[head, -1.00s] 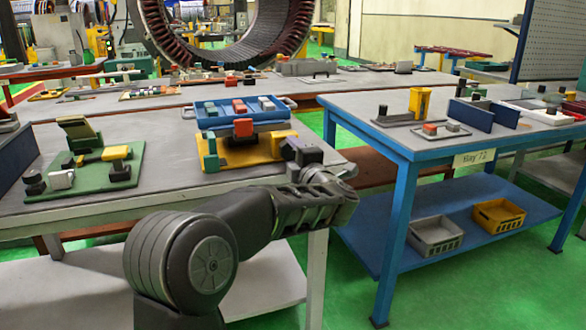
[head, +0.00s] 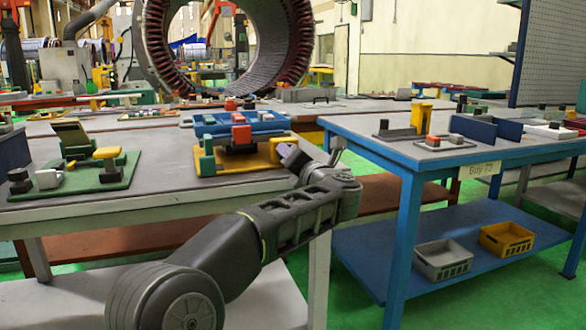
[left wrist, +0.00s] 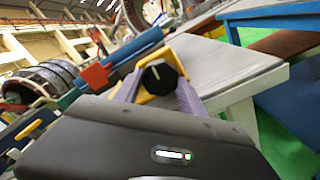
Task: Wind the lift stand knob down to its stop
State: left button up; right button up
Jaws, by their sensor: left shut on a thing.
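The lift stand has a yellow base (head: 222,163) and carries a blue tray (head: 215,126) above it, near the right end of the grey bench. Its black knob (left wrist: 158,77), with a white pointer line, sits on a yellow block in the left wrist view. My left gripper (head: 289,153) is at the stand's right side. In the left wrist view its two purple fingers (left wrist: 158,88) are closed in on either side of the knob. The knob is hidden behind the fingers in the head view. My right gripper is not in view.
A green fixture board (head: 82,180) lies left of the stand on the grey bench (head: 165,200). A blue table (head: 375,140) with blocks and panels stands to the right, across a gap. Grey and yellow bins (head: 440,262) are on its lower shelf.

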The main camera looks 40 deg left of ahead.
pick_arm(q)
jog(key=shift+f+n, duration=0.1)
jog(key=shift+n, duration=0.3)
jog(key=o, duration=1.4)
jog(key=shift+d, duration=0.15)
jog(key=v, duration=0.7)
jog(key=shift+s+d, duration=0.2)
jog(key=shift+d, duration=0.05)
